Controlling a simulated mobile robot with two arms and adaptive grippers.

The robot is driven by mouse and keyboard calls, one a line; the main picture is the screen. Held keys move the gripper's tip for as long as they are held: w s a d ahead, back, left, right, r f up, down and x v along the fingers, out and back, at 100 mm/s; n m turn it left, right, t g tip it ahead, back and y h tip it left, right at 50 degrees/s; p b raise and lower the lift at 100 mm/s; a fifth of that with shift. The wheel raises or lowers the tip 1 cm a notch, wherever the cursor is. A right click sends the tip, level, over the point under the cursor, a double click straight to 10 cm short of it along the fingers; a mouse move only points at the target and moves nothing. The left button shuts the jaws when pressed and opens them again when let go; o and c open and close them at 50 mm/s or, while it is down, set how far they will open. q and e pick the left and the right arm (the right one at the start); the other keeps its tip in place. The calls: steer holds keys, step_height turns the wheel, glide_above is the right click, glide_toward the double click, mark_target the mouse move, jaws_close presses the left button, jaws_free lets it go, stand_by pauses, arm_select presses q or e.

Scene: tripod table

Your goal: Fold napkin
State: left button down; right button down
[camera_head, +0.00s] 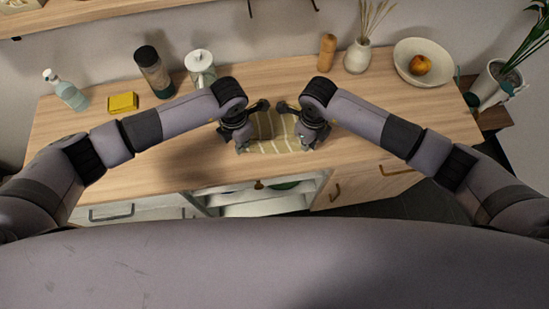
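The striped napkin (272,133), olive-beige with pale lines, lies on the wooden counter between my two grippers, close to the front edge. Its upper part looks darker, and I cannot tell whether it is folded over or in shadow. My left gripper (243,147) is at the napkin's left side, pointing down. My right gripper (303,146) is at the napkin's right side, also pointing down. The fingertips are small and partly hidden by the wrists, so I cannot tell whether either one grips the cloth.
On the wooden counter (200,165) stand a soap bottle (66,91), yellow sponge (123,103), dark-lidded jar (154,72), white lidded mug (200,68), wooden mill (327,53), vase (358,57) and bowl (407,75) with a fruit (420,65). A potted plant (492,86) is at right.

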arm_select(q)
steer(key=c, duration=2.4)
jaws_free()
steer(key=c, duration=1.8)
jaws_free()
steer(key=shift+o, duration=0.2)
steer(key=o, duration=0.6)
steer(key=shift+c, duration=0.2)
steer(key=o, duration=0.7)
